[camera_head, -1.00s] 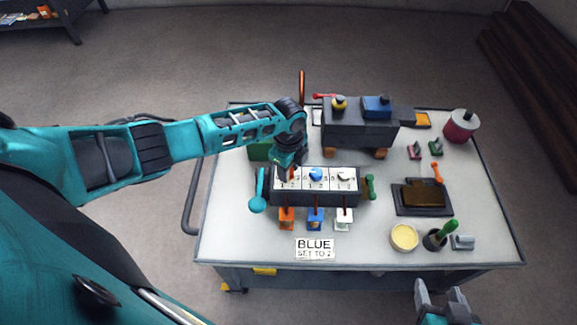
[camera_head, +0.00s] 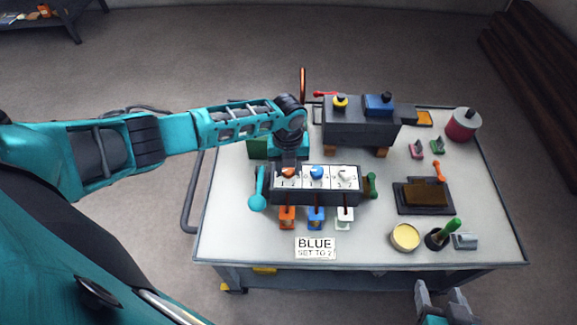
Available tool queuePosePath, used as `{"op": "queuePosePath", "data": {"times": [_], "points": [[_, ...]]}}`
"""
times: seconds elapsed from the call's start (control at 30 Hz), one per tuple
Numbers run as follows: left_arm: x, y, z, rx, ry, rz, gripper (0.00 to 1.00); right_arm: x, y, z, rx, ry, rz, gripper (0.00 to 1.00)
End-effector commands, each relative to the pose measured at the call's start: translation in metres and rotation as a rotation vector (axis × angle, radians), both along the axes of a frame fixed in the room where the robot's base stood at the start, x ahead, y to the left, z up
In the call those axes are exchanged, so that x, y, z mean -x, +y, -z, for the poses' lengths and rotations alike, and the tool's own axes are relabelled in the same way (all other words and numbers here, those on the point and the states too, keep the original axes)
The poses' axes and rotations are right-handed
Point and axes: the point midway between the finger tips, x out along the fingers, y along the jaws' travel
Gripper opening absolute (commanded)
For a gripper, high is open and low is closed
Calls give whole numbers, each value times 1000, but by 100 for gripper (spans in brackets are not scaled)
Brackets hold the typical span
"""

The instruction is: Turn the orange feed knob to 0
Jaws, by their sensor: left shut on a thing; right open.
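The orange feed knob (camera_head: 289,172) is the leftmost of three knobs on a white-topped dark panel (camera_head: 315,197). My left gripper (camera_head: 289,164) reaches down from behind and is shut on the orange knob, partly covering it and its dial. Digits show beside the dial, but the knob's exact setting is too small to read. The blue knob (camera_head: 317,172) is in the middle and the white knob (camera_head: 345,174) at the right. My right gripper (camera_head: 442,296) is open and empty at the bottom edge, in front of the table.
A sign reading "BLUE SET TO 2" (camera_head: 315,248) lies in front of the panel. A teal lever (camera_head: 258,190) stands left of it and a green one (camera_head: 370,186) right. A yellow dish (camera_head: 405,237) sits front right.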

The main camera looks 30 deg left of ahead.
Motion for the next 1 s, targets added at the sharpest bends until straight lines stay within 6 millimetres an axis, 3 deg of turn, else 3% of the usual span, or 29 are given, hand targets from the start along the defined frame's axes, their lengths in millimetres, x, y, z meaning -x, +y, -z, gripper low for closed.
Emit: {"op": "queuePosePath", "data": {"times": [0.5,1.0], "points": [[2,0,1,2,4,341,7,0,0,9,0,1,0,63],[2,0,0,2,5,404,7,1,0,10,0,2,0,63]]}}
